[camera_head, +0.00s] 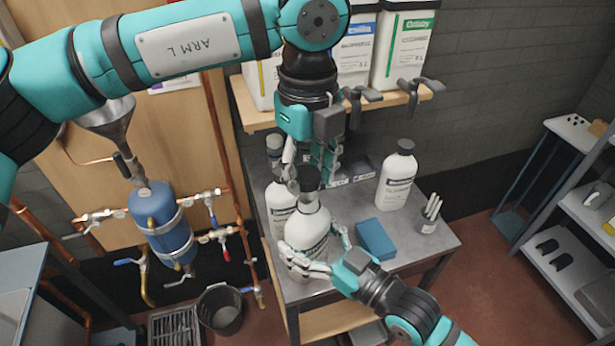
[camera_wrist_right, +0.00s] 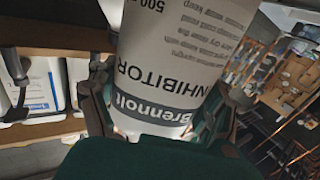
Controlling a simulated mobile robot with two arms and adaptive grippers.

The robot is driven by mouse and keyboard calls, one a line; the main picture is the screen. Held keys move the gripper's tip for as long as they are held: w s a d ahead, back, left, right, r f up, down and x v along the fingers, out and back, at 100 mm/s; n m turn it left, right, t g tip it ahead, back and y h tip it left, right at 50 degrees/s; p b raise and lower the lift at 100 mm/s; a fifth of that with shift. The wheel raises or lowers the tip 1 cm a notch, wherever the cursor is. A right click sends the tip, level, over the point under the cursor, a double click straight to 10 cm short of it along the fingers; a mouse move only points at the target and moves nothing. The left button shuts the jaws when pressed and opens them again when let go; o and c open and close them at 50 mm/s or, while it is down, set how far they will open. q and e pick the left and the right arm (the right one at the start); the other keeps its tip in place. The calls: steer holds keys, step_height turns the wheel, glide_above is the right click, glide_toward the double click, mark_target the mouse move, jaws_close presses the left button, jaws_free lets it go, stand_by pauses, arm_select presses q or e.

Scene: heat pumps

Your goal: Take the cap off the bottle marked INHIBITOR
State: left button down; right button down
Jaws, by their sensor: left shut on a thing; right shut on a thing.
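The white bottle (camera_head: 308,226) is upright above the steel table. Its label reads INHIBITOR in the right wrist view (camera_wrist_right: 175,75). My right gripper (camera_head: 318,255) is shut around the bottle's body from the front. The bottle's dark cap (camera_head: 308,178) is at its neck, directly below my left gripper (camera_head: 311,170). My left gripper points down from above and is shut on the cap. The fingers partly hide the cap, and I cannot tell whether it is loose on the neck.
Another white bottle (camera_head: 280,203) stands close behind on the left. A capped white bottle (camera_head: 397,178), a blue block (camera_head: 375,239) and a cup of markers (camera_head: 430,217) stand on the steel table (camera_head: 448,240). A shelf with white containers (camera_head: 404,45) is above.

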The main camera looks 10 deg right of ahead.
mark_target(326, 236)
arm_select(q)
step_height(326, 236, up, 2)
steer(key=shift+r, duration=0.1)
arm_select(e)
steer(key=shift+r, duration=0.25)
